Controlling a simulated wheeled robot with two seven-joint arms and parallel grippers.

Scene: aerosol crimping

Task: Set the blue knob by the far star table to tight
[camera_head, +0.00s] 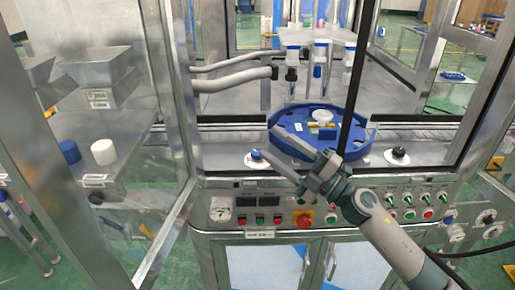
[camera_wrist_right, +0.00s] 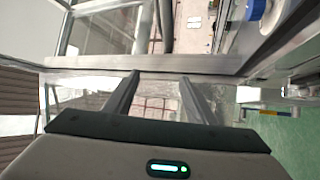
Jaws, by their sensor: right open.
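A blue knob (camera_head: 256,154) sits on a round white plate on the machine's front ledge, left of the blue star table (camera_head: 362,149). Its pointer setting is too small to read. My right gripper (camera_head: 269,141) reaches in from the lower right, its fingers pointing left across the table's front edge. In the head view its fingertips appear close to the knob; whether they touch it I cannot tell. In the right wrist view the fingers (camera_wrist_right: 160,80) are apart with nothing between them. My left gripper is not in view.
A dark knob (camera_head: 398,152) on a white plate stands right of the star table. Below the ledge is a panel with a red emergency button (camera_head: 303,219) and several small buttons. Metal frame posts and glass doors stand at both sides. A white cylinder (camera_head: 103,151) stands at left.

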